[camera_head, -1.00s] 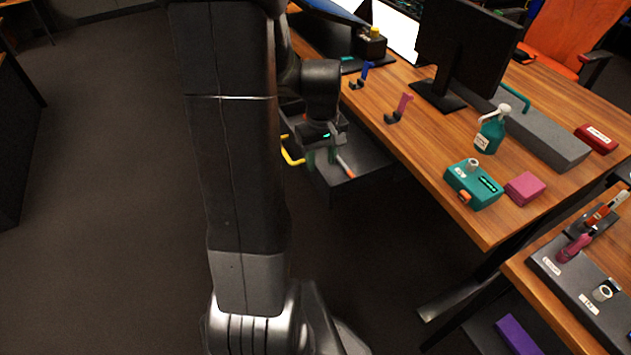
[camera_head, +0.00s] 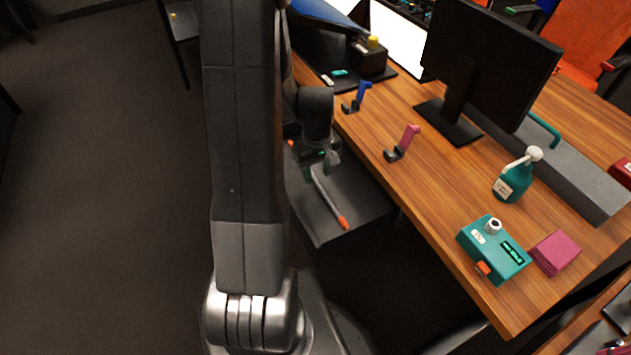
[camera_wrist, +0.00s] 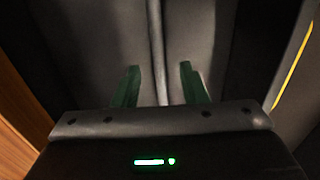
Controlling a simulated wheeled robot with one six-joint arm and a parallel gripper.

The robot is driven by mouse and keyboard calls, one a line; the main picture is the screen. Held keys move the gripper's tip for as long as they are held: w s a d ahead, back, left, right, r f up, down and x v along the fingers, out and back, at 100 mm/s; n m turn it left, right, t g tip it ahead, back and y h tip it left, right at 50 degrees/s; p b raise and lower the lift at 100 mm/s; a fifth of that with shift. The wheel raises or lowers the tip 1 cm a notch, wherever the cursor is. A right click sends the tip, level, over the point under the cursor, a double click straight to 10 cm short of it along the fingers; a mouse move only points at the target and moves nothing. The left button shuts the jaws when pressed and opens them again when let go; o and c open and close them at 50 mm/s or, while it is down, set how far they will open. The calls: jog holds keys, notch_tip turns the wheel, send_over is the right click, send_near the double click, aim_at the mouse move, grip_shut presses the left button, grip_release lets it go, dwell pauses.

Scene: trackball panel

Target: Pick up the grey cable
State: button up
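A thin grey cable (camera_head: 326,197) with an orange end (camera_head: 343,222) lies in an open dark drawer (camera_head: 314,226) under the desk's left edge. In the wrist view a pale straight strand, apparently the cable (camera_wrist: 157,50), runs away between my two green fingers. My gripper (camera_head: 321,170) points down at the drawer, near the cable's far end. In the wrist view my gripper (camera_wrist: 160,86) is open with a wide gap between the fingers. I cannot tell how high the fingers are above the cable.
The wooden desk (camera_head: 430,190) is close on the right of my gripper. A yellow bar (camera_wrist: 293,62) shows at right in the wrist view. Floor at left is clear.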

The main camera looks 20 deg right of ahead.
aim_at(317, 182)
jog(key=shift+f, duration=1.55)
grip_shut()
jog(key=shift+r, duration=0.15)
